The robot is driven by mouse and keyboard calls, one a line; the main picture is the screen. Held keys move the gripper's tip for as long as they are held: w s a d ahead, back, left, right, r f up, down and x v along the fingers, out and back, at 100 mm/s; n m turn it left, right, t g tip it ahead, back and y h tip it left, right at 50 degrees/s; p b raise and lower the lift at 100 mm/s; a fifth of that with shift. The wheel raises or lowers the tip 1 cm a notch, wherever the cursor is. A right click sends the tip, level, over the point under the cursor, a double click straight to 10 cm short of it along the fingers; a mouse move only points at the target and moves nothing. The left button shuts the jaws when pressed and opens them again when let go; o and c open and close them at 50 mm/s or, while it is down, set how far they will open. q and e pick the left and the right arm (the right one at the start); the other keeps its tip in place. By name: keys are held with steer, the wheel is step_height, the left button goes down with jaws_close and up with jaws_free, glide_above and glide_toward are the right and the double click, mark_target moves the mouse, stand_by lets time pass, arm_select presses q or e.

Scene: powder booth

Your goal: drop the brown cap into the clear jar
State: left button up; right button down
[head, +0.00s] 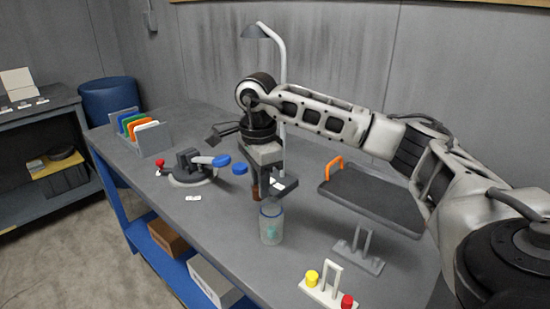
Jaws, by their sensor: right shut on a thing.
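The clear jar (271,228) stands upright on the grey workbench, with a blue rim and something teal inside. My right gripper (259,191) reaches in from the right and points down, just above and slightly left of the jar's mouth. It is shut on a small brown thing, the brown cap (255,191), which is mostly hidden by the fingers. The cap is outside the jar. My left gripper is not in view.
A grey clamp-like tool (190,170) with a blue handle sits left on the workbench (225,225). A dark tray (372,196) with an orange handle lies right. A white stand (328,288) with yellow and red pieces is in front. A lamp (281,70) rises behind.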

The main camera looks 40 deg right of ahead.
steer(key=d+r+m, duration=0.2)
steer(key=d+m, duration=0.1)
steer(key=m, duration=0.1)
steer(key=b, duration=0.4)
glide_toward(271, 221)
steer(key=w+d+f, duration=0.1)
steer(key=w+d, duration=0.1)
steer(key=d, duration=0.1)
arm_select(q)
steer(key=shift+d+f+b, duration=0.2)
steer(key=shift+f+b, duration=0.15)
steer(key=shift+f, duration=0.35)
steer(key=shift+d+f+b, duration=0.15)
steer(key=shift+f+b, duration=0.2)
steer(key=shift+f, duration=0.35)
arm_select(e)
steer(key=shift+s+a+f+m, duration=0.1)
steer(key=shift+s+f+m, duration=0.1)
steer(key=shift+f, duration=0.4)
steer(key=shift+s+a+f+m, duration=0.1)
steer(key=shift+f+m, duration=0.1)
steer(key=shift+f, duration=0.4)
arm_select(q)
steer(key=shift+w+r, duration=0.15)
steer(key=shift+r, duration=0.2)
arm_select(e)
steer(key=shift+w, duration=0.1)
steer(key=c, duration=1.2)
jaws_free()
steer(key=shift+o, duration=0.2)
